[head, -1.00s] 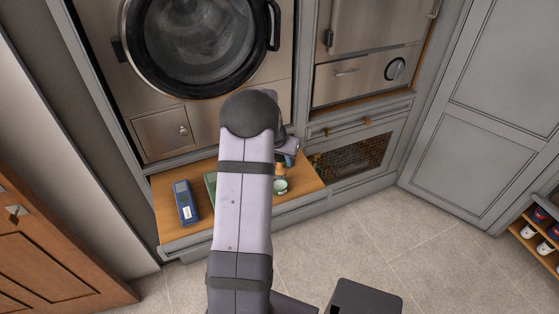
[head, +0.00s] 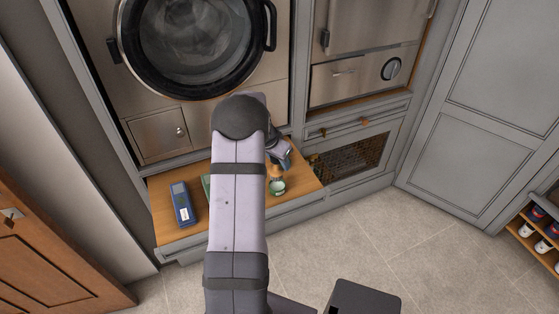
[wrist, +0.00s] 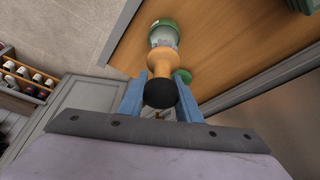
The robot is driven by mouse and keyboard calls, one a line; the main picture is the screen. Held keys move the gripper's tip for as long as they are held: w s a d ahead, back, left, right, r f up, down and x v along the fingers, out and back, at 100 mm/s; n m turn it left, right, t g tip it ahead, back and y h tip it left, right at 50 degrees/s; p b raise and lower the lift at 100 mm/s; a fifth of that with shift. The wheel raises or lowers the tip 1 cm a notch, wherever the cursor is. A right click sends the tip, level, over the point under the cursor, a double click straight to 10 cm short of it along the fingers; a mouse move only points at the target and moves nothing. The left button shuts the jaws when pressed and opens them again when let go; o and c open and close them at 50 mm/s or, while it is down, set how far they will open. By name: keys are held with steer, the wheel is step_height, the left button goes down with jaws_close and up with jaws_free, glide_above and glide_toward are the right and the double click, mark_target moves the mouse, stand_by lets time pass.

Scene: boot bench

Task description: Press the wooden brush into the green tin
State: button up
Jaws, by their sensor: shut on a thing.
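My gripper (wrist: 160,98) is shut on the wooden brush (wrist: 161,64), its orange wooden body between the blue fingers and its dark round end towards the wrist camera. The green tin (wrist: 163,24) lies just beyond the brush's far end in the wrist view, with a green rim and a pale body. In the head view the brush (head: 276,171) is right above the tin (head: 278,188) on the wooden bench top.
A blue box (head: 183,204) stands on the bench's left part. A green thing (head: 206,184) is partly hidden behind my arm. A small green round thing (wrist: 183,75) shows beside the brush. The bench top (head: 308,184) is bare to the right. Appliances and cabinets rise behind.

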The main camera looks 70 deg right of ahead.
mark_target(280, 167)
steer(key=shift+f+b, duration=0.8)
steer(key=shift+f, duration=0.9)
steer(key=shift+d+r, duration=0.1)
steer(key=shift+d, duration=0.05)
steer(key=shift+b, duration=1)
stand_by(1.5)
steer(key=shift+f+b, duration=0.8)
steer(key=shift+b, duration=0.6)
stand_by(2.2)
